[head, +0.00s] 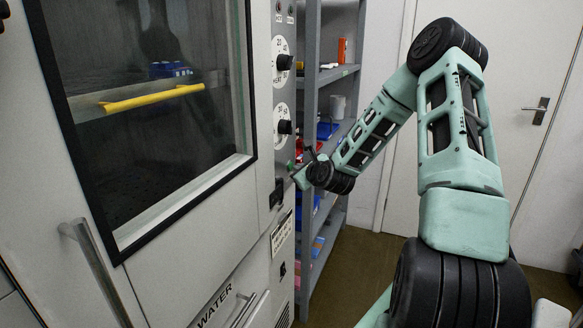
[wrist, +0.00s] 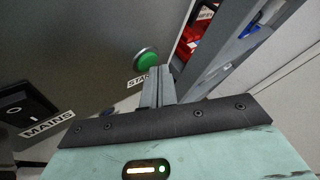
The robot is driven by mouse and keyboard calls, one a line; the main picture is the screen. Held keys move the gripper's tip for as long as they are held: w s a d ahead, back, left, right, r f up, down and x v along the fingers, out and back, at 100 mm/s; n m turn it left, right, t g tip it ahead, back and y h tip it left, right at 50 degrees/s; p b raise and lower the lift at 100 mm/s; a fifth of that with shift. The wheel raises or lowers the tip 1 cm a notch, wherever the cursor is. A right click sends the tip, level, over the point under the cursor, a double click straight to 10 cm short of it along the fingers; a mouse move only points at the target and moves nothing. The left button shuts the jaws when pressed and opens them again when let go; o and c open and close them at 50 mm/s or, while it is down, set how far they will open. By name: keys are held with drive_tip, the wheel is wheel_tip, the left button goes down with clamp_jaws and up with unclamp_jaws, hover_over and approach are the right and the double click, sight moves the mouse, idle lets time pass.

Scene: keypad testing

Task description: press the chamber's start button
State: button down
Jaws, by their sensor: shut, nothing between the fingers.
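The chamber (head: 180,240) is a pale cabinet with a dark window, filling the left of the head view. Its start button is round and green (wrist: 146,60) in a metal ring on the panel in the wrist view, beside a partly hidden label reading "STA". In the head view a small green spot (head: 291,165) shows by my gripper (head: 293,177). My gripper is shut and empty. In the wrist view its fingertips (wrist: 157,72) lie just below and right of the button in the picture. I cannot tell whether they touch it.
A black rocker switch (wrist: 18,110) labelled MAINS (wrist: 47,125) is left of the button. Two dials, the upper one (head: 284,62) marked HEAT, sit higher on the panel. A grey shelf unit (head: 312,110) with several items stands close to the right. A door (head: 510,100) is behind my arm.

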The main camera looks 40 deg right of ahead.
drive_tip(key=shift+w+a, duration=0.15)
drive_tip(key=shift+w, duration=0.2)
idle(0.7)
idle(0.4)
drive_tip(key=shift+s+d, duration=0.3)
drive_tip(key=shift+s, duration=0.45)
drive_tip(key=s, duration=0.1)
drive_tip(key=s+d+p, duration=0.1)
drive_tip(key=s, duration=0.1)
drive_tip(key=s+d, duration=0.1)
drive_tip(key=shift+s+p, duration=0.3)
drive_tip(key=shift+p, duration=0.1)
idle(0.6)
